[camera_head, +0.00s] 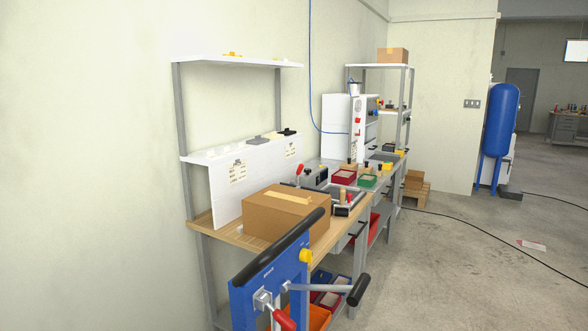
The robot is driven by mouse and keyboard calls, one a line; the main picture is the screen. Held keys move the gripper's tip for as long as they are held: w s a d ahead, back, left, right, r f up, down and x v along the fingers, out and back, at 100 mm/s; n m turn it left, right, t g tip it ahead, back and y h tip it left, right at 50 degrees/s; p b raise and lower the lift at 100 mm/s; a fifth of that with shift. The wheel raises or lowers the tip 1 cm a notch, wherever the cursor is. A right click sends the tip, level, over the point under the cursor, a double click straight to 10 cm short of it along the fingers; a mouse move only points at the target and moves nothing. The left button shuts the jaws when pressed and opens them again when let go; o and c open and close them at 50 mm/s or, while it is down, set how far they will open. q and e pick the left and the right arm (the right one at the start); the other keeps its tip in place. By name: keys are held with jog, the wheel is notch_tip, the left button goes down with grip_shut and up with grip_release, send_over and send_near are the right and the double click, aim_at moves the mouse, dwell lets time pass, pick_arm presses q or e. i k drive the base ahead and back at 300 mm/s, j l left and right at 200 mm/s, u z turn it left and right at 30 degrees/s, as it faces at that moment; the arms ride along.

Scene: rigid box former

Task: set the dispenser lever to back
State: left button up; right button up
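No part labelled as a dispenser can be told for sure. A lever with a red handle (299,169) stands up on the workbench behind the cardboard box (285,214). A white upright unit (357,118) with small red and yellow parts stands farther back on the bench, with a blue hose leading to it. Up close, a blue machine (268,285) has a black top bar, a yellow knob (306,256), a crank arm with a black grip (358,290) and a red-handled lever (284,320) at the bottom edge. Neither of my grippers is in view.
The wooden workbench (221,232) runs along the left wall, with a red bin (344,177) and a green bin (367,181). Orange and blue bins sit below. A blue tank (501,120) stands at the right. The concrete floor (470,275) is open, with a black cable across it.

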aim_at(300, 167)
jog(key=i+l+u, duration=0.1)
jog(key=u, duration=1.7)
jog(key=k+l+u, duration=0.15)
jog(key=l, duration=3.05)
jog(key=i+l, duration=0.05)
